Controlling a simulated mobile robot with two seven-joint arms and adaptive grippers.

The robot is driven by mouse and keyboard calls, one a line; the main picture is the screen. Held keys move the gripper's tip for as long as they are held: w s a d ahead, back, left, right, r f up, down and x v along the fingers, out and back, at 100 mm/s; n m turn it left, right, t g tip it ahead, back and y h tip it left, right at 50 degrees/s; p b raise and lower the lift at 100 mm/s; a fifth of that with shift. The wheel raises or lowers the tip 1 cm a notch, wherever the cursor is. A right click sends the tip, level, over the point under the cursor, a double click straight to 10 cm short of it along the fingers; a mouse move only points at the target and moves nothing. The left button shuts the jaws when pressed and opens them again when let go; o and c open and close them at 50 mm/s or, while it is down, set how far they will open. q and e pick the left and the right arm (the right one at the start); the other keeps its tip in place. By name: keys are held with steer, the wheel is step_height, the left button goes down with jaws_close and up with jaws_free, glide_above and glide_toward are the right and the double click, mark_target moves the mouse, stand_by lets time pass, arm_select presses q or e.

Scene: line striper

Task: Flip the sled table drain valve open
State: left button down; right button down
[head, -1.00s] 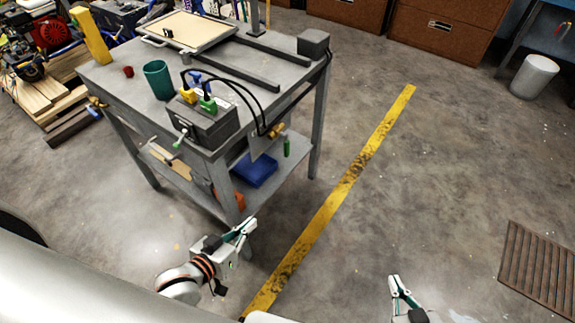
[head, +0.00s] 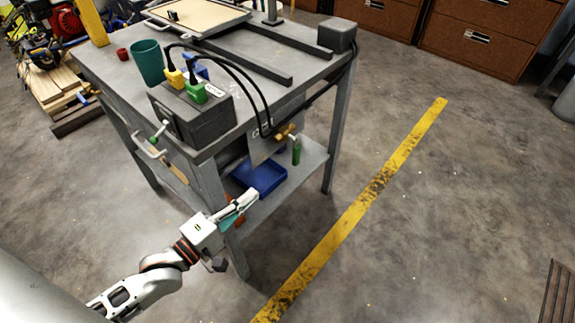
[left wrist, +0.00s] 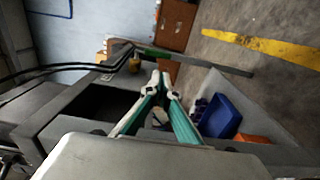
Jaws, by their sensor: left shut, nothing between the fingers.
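The drain valve (head: 284,132) is a small brass fitting on a plate at the table's right side, below the top. Its green handle (head: 296,152) hangs straight down. In the left wrist view the brass body (left wrist: 135,65) and green handle (left wrist: 160,54) show beyond the fingertips. My left gripper (head: 252,196) is shut and empty, near the table's front leg, below and in front of the valve and apart from it. Its fingertips (left wrist: 161,77) show close together in the left wrist view. My right gripper is out of view.
The grey table (head: 270,95) carries a black-cabled control box (head: 195,120) and a green cup (head: 147,62). A blue bin (head: 260,177) sits on its lower shelf. Black cables loop near the valve. Floor right of the table is clear, with a yellow stripe (head: 350,215).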

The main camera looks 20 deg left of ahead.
mark_target(294, 160)
arm_select(q)
steer(key=shift+w, duration=0.1)
